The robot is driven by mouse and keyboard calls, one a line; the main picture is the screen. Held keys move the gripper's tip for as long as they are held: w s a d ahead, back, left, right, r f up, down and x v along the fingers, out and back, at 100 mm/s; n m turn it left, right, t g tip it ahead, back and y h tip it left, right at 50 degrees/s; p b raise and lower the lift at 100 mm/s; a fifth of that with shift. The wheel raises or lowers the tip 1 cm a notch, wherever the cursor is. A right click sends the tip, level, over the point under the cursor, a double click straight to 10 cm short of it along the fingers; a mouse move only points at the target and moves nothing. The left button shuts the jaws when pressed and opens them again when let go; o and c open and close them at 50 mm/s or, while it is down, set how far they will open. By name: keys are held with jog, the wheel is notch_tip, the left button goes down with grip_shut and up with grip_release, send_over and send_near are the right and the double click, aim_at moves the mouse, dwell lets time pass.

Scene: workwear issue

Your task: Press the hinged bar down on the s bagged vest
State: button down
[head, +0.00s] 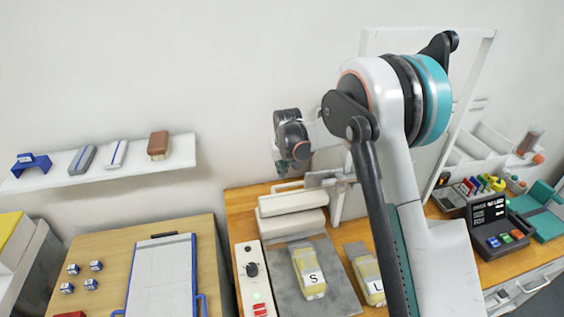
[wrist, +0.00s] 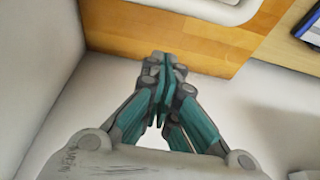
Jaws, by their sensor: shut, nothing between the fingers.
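The sealer's white hinged bar (head: 292,201) lies across the back of the grey plate, above a white lower block (head: 293,222); a gap between them is hard to judge. The bagged vest marked S (head: 307,265), yellowish in clear wrap, lies on the plate in front of the blocks, apart from the bar in the picture. My gripper (head: 281,169) hangs above and behind the bar, not touching it as far as I can tell. In the wrist view its teal fingers (wrist: 163,75) are together and empty. The vest does not show there.
A second bag marked L (head: 370,280) lies right of the plate (head: 335,275). A control panel with a knob (head: 253,270) is at left. A wall shelf (head: 110,172) and a label terminal (head: 490,215) stand either side.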

aim_at(287, 186)
jog(key=s, duration=0.4)
jog(key=shift+d+r, duration=0.25)
jog(key=shift+d, duration=0.1)
jog(key=shift+s+d+r+b, duration=0.15)
jog(key=shift+s+b, duration=0.1)
jog(key=shift+s, duration=0.3)
jog(key=shift+s+d+r+b, duration=0.1)
jog(key=shift+s+b, duration=0.1)
jog(key=shift+s, duration=0.35)
jog(key=shift+s+d+r+b, duration=0.15)
jog(key=shift+s+b, duration=0.1)
jog(key=shift+s, duration=0.3)
jog(key=shift+r, duration=0.15)
